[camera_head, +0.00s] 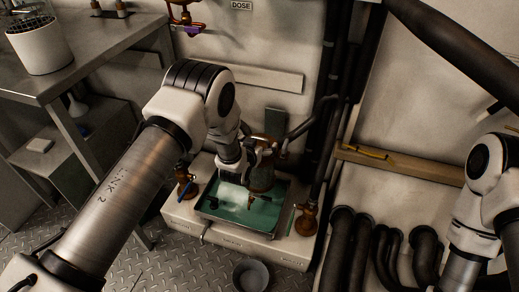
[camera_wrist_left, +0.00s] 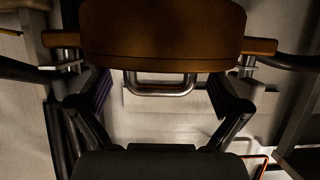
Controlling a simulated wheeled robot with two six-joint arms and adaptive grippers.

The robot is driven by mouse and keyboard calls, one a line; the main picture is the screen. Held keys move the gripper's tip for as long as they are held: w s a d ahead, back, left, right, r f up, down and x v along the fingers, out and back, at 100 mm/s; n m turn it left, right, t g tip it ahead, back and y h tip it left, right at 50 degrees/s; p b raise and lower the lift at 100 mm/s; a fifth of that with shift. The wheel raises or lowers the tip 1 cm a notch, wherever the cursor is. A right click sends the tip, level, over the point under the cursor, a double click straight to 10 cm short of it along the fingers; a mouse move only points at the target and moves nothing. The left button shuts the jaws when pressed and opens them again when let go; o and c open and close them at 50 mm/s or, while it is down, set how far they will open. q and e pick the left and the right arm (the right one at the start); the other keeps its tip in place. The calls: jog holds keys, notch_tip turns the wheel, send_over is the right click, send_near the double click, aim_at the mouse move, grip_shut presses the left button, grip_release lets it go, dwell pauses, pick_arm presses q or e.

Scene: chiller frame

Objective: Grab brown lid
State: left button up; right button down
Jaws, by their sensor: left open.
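The brown lid (camera_wrist_left: 160,32) fills the upper middle of the left wrist view, with a metal loop handle (camera_wrist_left: 160,88) at its near edge. In the head view a brown vessel (camera_head: 262,174) stands at the back of the green-filled tray, partly hidden by my left wrist. My left gripper (camera_wrist_left: 160,96) is open, its two dark fingers on either side of the handle. I cannot tell whether they touch the lid. My right arm shows at the right edge of the head view, but its gripper is out of view.
A shallow tray (camera_head: 212,208) of green liquid sits on a pale base, with brass valves (camera_head: 306,219) beside it. Dark pipes (camera_head: 343,240) rise to the right. A grey bucket (camera_head: 250,274) stands on the floor. A metal table (camera_head: 90,62) with a white bin (camera_head: 40,46) is at left.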

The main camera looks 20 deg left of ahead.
pick_arm(q)
jog(key=c, duration=1.4)
jog(key=shift+r, duration=0.1)
